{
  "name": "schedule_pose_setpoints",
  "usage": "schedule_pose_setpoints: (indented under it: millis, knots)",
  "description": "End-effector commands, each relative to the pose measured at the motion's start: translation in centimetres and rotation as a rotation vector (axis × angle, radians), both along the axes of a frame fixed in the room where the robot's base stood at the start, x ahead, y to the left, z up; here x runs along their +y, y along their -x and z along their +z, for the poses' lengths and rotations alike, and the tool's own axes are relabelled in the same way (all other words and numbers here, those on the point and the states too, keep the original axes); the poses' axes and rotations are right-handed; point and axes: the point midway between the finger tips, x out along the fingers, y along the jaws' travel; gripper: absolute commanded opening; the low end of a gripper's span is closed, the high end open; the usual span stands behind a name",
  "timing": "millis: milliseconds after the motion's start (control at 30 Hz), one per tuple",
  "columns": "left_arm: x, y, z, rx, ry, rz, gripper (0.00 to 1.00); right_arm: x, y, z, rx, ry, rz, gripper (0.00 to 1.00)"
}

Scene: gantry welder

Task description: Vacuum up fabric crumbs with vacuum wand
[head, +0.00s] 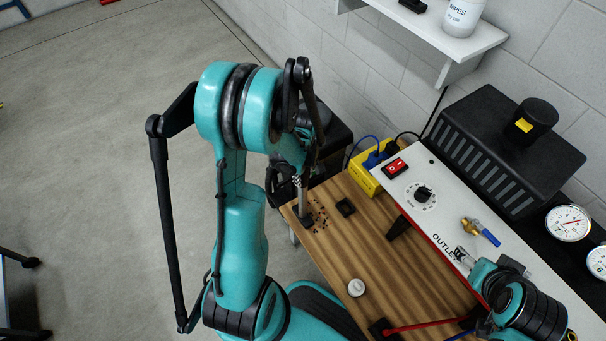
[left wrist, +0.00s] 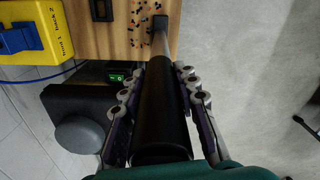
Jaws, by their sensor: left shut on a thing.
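My left gripper (left wrist: 165,82) is shut on the black handle of the vacuum wand (left wrist: 160,115); its fingers lie on both sides of the handle. The dark fabric crumbs (head: 321,214) lie scattered on the wooden table right beside the nozzle. They also show in the left wrist view (left wrist: 113,38), left of the nozzle. My right arm is at the lower right; its gripper's opening is unclear.
A yellow box (head: 369,172) with cables stands at the back. A white panel (head: 440,205) with a red switch bounds the right side.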

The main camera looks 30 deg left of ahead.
Motion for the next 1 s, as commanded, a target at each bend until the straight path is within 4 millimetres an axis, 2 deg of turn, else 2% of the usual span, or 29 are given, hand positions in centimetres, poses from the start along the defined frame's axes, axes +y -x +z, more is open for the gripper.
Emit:
schedule_pose_setpoints:
  millis: [1000]
  knots:
    - [-2.7,-6.7,0.2,0.0,0.0,-0.001,0.0,0.0,0.0,0.1,0.0,0.0,0.0,0.65]
